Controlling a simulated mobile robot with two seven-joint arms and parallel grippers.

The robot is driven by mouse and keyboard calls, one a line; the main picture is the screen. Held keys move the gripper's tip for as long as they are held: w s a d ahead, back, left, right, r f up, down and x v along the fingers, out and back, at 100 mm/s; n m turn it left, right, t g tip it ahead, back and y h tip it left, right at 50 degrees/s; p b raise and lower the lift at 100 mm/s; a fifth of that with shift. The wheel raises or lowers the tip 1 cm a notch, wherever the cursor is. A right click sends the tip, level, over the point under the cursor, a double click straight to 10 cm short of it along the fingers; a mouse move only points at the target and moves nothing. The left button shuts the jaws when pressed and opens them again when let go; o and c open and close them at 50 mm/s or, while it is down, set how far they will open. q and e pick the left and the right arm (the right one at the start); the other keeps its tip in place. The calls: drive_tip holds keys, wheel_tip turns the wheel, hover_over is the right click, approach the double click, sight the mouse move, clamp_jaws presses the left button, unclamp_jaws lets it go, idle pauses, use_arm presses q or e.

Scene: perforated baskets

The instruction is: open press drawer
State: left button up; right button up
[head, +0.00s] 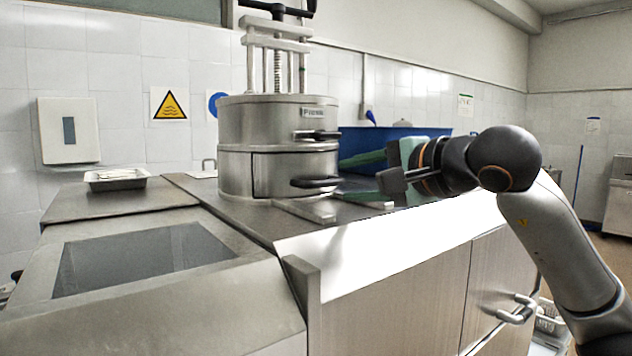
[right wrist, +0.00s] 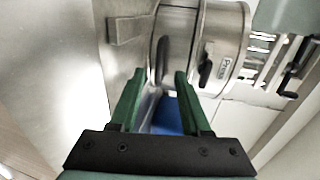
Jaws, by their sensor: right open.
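The press (head: 235,125) is a round metal drum with a screw frame on top, standing on the steel counter. Its lower half has a drawer front (head: 272,175) that looks closed, with a dark bar handle (head: 315,182). A similar upper handle (head: 316,135) sits above it. My right gripper (head: 342,178) is open and empty, just right of the lower handle, its green fingers pointing at it. In the right wrist view the lower handle (right wrist: 161,58) shows between the fingertips (right wrist: 160,75); I cannot tell whether they touch it. My left gripper is out of view.
Metal strips (head: 305,210) stick out at the counter edge below the press. A blue bin (head: 365,140) stands behind my right gripper. A small tray (head: 116,179) and a recessed basin (head: 145,257) are at the left. The counter front has cabinet doors (head: 497,280).

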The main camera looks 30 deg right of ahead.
sight(321, 184)
drive_tip(key=p+x, duration=0.1)
drive_tip(key=x, duration=0.8)
drive_tip(key=shift+w+a+f+p, duration=0.1)
drive_tip(key=shift+w+p, duration=0.1)
drive_tip(key=shift+p, duration=0.1)
drive_tip(key=shift+c, duration=0.4)
clamp_jaws()
idle(0.5)
